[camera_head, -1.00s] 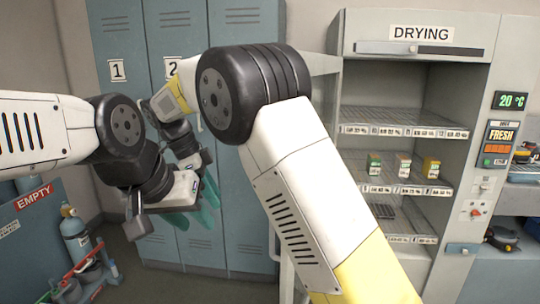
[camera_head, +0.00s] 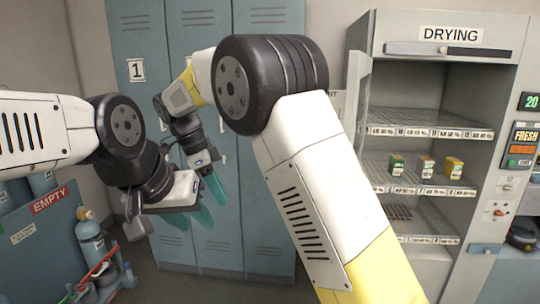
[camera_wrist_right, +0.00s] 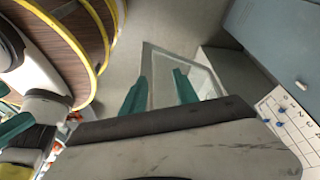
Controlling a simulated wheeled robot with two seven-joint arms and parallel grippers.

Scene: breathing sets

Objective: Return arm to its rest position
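My right arm (camera_head: 330,190) rises from the bottom of the head view and bends at a black joint, with its forearm reaching away to the left. My right gripper (camera_head: 216,187) hangs in front of the lockers. In the right wrist view its two teal fingers (camera_wrist_right: 159,92) are apart with nothing between them. My left arm (camera_head: 40,135) comes in from the left edge. My left gripper (camera_head: 190,216) is lower and nearer, with teal fingers partly hidden behind its wrist, so its opening is unclear. The two grippers lie close together in the picture.
Blue lockers (camera_head: 265,180) stand behind the arms. A drying cabinet (camera_head: 425,210) with several small boxes is at right, its door open. A blue bin marked EMPTY (camera_head: 40,240) and a cylinder (camera_head: 90,240) are at lower left. The right wrist view shows a round wooden yellow-edged object (camera_wrist_right: 85,40).

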